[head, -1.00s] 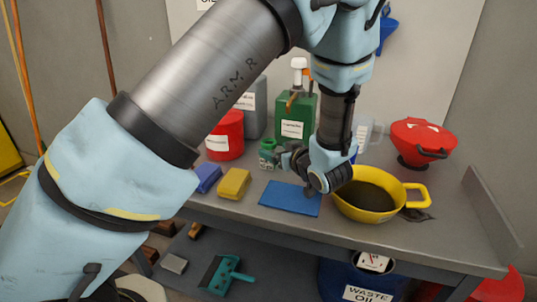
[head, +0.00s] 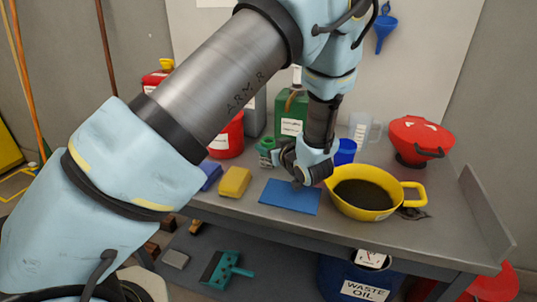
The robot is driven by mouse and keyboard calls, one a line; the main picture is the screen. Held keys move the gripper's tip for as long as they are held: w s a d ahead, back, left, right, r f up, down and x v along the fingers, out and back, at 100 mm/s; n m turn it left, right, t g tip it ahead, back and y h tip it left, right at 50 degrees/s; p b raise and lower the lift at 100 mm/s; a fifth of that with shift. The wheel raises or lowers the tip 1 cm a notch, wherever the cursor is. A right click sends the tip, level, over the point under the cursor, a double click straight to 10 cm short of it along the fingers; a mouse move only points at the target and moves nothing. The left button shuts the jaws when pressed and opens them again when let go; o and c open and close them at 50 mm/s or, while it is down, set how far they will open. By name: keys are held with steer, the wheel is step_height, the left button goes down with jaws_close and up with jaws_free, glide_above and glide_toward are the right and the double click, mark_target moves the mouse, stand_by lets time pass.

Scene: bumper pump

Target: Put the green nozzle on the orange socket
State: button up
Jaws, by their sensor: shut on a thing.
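My gripper (head: 277,158) is in front of the green canister (head: 291,121), pointing left, shut on a small green piece that looks like the green nozzle (head: 266,146). The nozzle is just left of the canister and above the table's back part. Its lower part and the exact grip are hard to make out. A brownish-orange curved part (head: 290,100) shows at the top of the green canister, apart from the nozzle. It may be the orange socket, but my arm hides much of the canister's top, so I cannot tell.
A blue mat (head: 290,197) lies below my gripper. A yellow jug (head: 337,204) of dark liquid stands right of it.

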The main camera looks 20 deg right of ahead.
jaws_close()
steer(key=shift+r, duration=0.1)
stand_by(0.3)
